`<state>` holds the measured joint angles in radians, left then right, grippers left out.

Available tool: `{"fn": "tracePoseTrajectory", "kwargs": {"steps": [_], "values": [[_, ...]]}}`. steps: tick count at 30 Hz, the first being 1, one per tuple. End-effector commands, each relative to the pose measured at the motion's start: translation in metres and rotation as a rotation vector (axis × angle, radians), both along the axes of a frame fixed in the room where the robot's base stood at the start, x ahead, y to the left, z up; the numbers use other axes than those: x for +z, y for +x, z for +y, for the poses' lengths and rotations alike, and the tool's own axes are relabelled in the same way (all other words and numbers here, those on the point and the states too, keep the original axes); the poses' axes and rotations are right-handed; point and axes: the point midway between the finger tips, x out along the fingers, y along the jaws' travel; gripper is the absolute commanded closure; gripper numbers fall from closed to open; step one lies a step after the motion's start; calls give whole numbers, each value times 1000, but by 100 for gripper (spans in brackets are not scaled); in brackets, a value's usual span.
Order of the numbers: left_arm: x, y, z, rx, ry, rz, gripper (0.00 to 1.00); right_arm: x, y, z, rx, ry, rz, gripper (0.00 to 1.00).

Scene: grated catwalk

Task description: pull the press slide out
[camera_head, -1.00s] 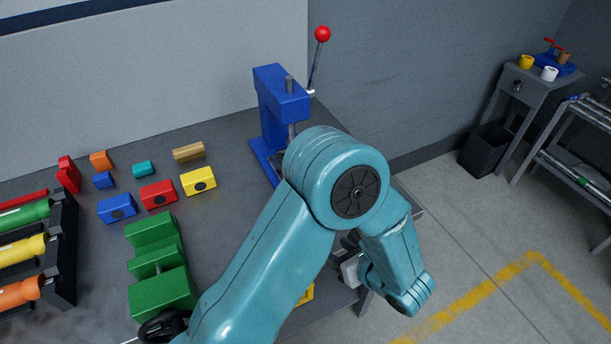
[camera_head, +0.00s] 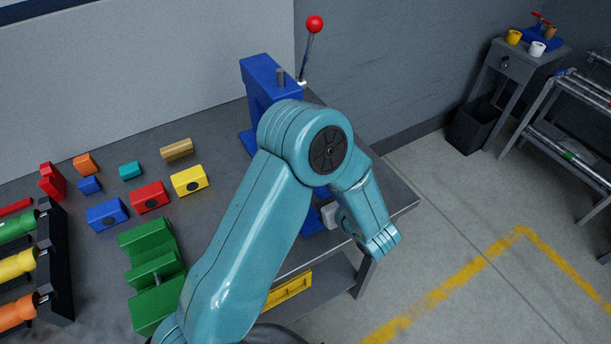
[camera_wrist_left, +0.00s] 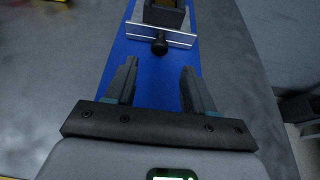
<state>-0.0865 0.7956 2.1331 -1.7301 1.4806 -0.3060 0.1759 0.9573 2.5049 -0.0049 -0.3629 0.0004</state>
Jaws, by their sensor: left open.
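The blue press (camera_head: 268,80) stands at the back right of the bench, with a lever and red ball (camera_head: 314,24). In the left wrist view its blue base plate (camera_wrist_left: 150,85) runs away from me. On it is the press slide, with a silver front plate (camera_wrist_left: 177,37) and a black knob (camera_wrist_left: 160,47). My left gripper (camera_wrist_left: 159,66) is open over the base plate. The knob is just beyond its fingertips, roughly between them, and nothing is held. In the head view my left arm hides the slide and the fingers. My right gripper is not in view.
A green fixture (camera_head: 153,278), coloured blocks such as a yellow one (camera_head: 189,180), and a rack of cylinders (camera_head: 57,265) occupy the bench's left. A yellow drawer or bin (camera_head: 289,290) is below the bench edge.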

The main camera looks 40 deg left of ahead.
Motion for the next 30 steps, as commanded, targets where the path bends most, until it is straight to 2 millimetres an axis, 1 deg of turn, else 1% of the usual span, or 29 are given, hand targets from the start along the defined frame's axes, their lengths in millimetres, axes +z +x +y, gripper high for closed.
{"fn": "tracePoseTrajectory", "kwargs": {"steps": [1, 3, 6, 10, 15, 23, 26, 27, 28, 30], "values": [[-3, 2, 13, 6, 0, 3, 46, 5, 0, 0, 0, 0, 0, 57], [-9, 6, 27, 6, 0, 3, 46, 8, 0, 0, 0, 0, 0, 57], [-17, 12, 46, 6, -1, 2, 46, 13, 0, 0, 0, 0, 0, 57], [-25, 17, 63, 4, 0, 1, 46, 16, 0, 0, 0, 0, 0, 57], [-30, 21, 74, 1, 0, 0, 46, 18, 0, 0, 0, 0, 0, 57], [-31, 21, 75, 0, 0, 0, 46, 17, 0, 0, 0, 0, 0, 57], [-31, 21, 75, 0, 0, 0, 76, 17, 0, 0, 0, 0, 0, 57], [-31, 21, 75, 0, 0, 0, 89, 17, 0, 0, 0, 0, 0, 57], [-31, 21, 75, 1, 0, 0, 98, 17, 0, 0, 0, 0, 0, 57], [-31, 21, 75, 1, 0, 0, 100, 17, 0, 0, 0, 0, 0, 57]]}}
